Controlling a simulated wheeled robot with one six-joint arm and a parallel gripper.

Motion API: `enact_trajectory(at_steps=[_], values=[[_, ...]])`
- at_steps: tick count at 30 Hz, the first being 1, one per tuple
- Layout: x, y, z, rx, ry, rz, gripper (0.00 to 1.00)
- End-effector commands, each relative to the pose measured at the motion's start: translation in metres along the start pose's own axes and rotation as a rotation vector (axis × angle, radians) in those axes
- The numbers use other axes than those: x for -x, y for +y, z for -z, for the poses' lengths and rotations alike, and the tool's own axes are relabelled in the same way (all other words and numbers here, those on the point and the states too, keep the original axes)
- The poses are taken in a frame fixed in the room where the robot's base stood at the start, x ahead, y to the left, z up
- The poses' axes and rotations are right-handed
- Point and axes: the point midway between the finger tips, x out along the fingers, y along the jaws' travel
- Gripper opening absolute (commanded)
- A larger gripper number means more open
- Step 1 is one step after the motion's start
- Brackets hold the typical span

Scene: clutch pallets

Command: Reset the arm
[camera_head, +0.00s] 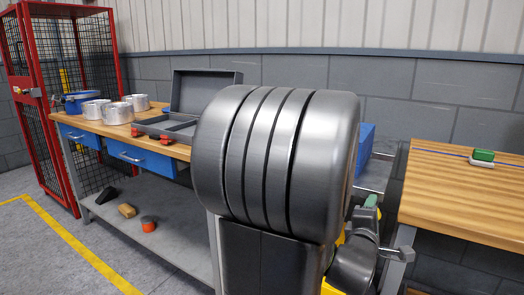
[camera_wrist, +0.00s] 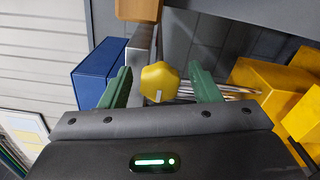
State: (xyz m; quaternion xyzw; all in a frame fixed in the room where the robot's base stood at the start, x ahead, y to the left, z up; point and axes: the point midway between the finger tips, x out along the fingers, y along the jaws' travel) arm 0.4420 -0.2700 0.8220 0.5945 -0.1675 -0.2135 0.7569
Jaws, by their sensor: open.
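My gripper (camera_wrist: 160,76) shows in the wrist view with its two green fingers apart. A yellow lobed knob (camera_wrist: 159,82) appears in the gap between them, and a clear space shows between it and each finger. I cannot tell how far beyond the fingertips it lies. In the head view my large grey arm link fills the middle and hides most of the gripper. Only a small green part shows to the right of that link, likely one of the fingers.
A workbench (camera_head: 190,150) with metal cups (camera_head: 118,113) and an open grey case (camera_head: 205,92) stands left. A wooden table (camera_head: 460,195) stands right. A blue box (camera_wrist: 95,72) and yellow boxes (camera_wrist: 268,85) flank my gripper. A red cage (camera_head: 70,190) stands far left.

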Motion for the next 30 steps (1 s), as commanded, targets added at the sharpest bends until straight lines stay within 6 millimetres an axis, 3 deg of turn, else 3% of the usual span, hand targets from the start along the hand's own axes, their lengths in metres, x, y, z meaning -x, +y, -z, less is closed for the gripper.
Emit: enact_trajectory(at_steps=[14, 30], values=[[0.007, 0.001, 0.0, -0.004, 0.0, 0.0, 0.57], [0.103, 0.003, 0.0, 0.0, 0.002, -0.002, 0.57]])
